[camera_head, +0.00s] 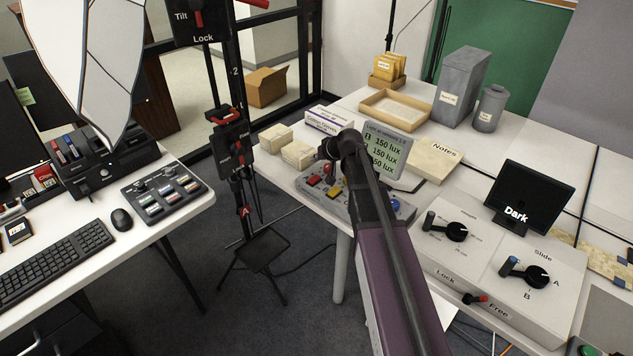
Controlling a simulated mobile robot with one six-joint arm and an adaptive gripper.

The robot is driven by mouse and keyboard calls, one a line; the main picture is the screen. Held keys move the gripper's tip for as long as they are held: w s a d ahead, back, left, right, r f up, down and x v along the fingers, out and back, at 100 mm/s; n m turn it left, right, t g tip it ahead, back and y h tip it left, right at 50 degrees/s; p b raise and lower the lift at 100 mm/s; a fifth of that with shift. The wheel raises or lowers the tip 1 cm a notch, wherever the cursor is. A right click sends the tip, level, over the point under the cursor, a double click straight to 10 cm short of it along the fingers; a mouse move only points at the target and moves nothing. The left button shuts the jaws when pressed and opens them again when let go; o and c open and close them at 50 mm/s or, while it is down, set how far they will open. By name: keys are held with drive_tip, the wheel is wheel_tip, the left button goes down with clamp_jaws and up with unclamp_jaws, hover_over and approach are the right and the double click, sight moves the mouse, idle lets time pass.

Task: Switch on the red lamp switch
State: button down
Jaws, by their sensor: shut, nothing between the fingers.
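A grey control box (310,192) stands near the left edge of the right-hand white table. It carries small coloured switches: a red switch (314,180) on the left, a yellow one (331,193) beside it, and a blue one (395,205) to the right of my arm. Which way the red switch is set is too small to tell. My gripper (326,152) shows small and dark at the arm's far end, above the back of the box and apart from the red switch in the picture. It is shut and empty. My arm hides the middle of the box.
A lux display (386,148) stands behind the box, with small cartons (297,154) to its left. Large dial panels (450,230) and a dark screen (530,195) are at the right. A black stand (238,150) rises in the gap left of the table.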

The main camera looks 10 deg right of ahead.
sight(317, 178)
drive_tip(key=shift+w+d+f+b, duration=0.1)
drive_tip(key=shift+d+f+b, duration=0.05)
drive_tip(key=shift+f+b, duration=1.25)
drive_tip(key=shift+w+d+f+b, duration=0.1)
drive_tip(key=shift+d+f+b, duration=0.05)
drive_tip(key=shift+f+b, duration=1.15)
drive_tip(key=shift+f, duration=0.3)
drive_tip(key=shift+w+f, duration=0.1)
drive_tip(key=shift+f, duration=0.2)
drive_tip(key=shift+d+f+b, duration=0.1)
drive_tip(key=shift+f+b, duration=0.2)
drive_tip(key=shift+b, duration=0.3)
drive_tip(key=shift+r, duration=0.1)
idle(0.3)
drive_tip(key=shift+r+p, duration=0.7)
drive_tip(key=shift+p, duration=0.1)
drive_tip(key=r+p, duration=0.5)
drive_tip(key=shift+s+a, duration=0.2)
drive_tip(key=shift+a, duration=0.2)
